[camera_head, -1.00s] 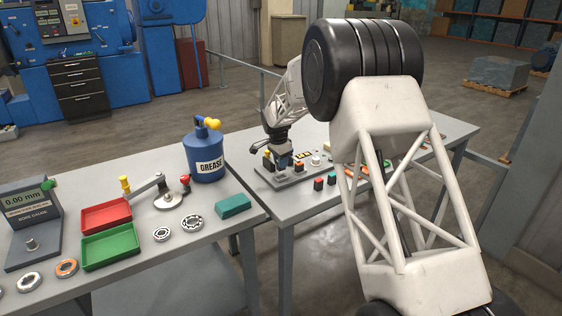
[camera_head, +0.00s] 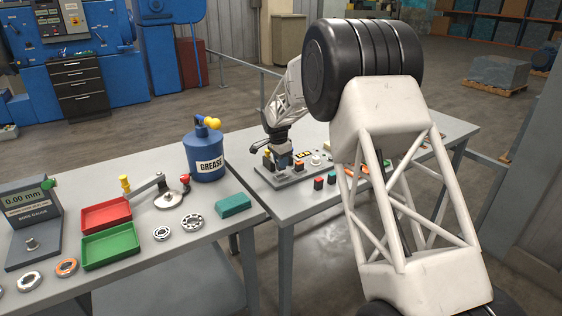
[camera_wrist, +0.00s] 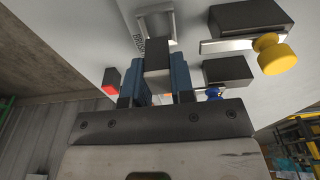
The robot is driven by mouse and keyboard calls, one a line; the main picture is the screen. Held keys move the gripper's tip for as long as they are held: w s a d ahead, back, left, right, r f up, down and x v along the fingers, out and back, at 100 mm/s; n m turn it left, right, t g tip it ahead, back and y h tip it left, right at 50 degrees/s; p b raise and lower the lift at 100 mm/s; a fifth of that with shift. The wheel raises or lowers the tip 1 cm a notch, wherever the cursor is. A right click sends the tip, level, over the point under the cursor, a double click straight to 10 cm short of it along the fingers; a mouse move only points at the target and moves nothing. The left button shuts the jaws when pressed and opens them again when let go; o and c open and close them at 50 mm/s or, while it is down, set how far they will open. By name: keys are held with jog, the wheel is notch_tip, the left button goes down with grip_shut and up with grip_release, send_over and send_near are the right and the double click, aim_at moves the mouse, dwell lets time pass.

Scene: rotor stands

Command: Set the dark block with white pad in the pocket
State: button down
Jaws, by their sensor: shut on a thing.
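My gripper (camera_head: 283,158) points down over the grey panel (camera_head: 292,175) on the right-hand table. In the wrist view its blue fingers (camera_wrist: 160,82) are shut on a block (camera_wrist: 157,55) with a dark face and a paler grey face. I take this for the dark block with white pad; the pad itself cannot be made out clearly. A pocket with a pale metal rim (camera_wrist: 173,27) lies just beyond the block in the wrist view. The block partly covers it, and I cannot tell whether the block touches or enters it.
Close to the fingers are dark blocks (camera_wrist: 228,70), a yellow knob (camera_wrist: 275,55), a blue knob (camera_wrist: 213,92) and a red-ended dark block (camera_wrist: 110,80). A white knob (camera_head: 315,160) stands on the panel. A blue grease can (camera_head: 206,155) stands on the left table.

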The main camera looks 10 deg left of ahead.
jog(key=shift+f, duration=2)
dwell(2.6)
jog(key=c, duration=0.6)
grip_release()
jog(key=shift+r, duration=0.1)
jog(key=shift+w+r, duration=0.1)
jog(key=shift+r, duration=0.65)
jog(key=shift+o, duration=0.7)
jog(key=shift+r, duration=0.35)
jog(key=shift+o, duration=0.2)
jog(key=shift+a+r, duration=0.1)
jog(key=shift+r, duration=2.65)
